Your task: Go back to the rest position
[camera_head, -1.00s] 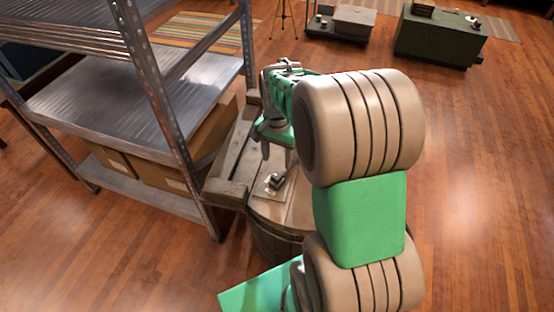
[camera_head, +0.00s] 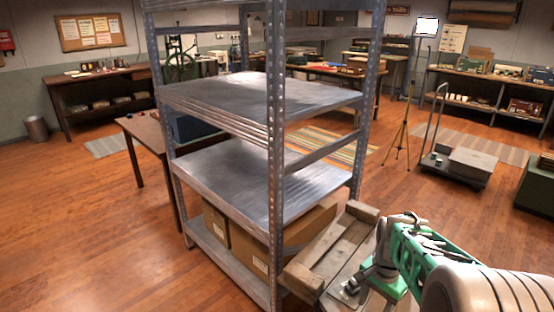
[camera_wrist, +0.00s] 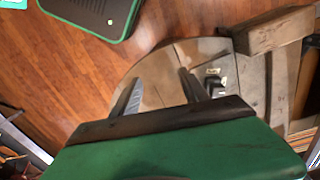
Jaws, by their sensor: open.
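My gripper shows in the wrist view (camera_wrist: 160,90), with its two fingers apart and nothing between them. A small dark object on a light card (camera_wrist: 216,82) lies on the wood just beyond the right finger. In the head view my arm reaches in from the lower right, with its green wrist part beside the wooden crate. The fingertips are hidden there.
A metal shelf unit (camera_head: 275,150) stands close left of my arm, with cardboard boxes (camera_head: 300,222) on its lower shelf. A tripod (camera_head: 403,128) and a loaded trolley (camera_head: 470,165) stand farther back. Floor is open at left.

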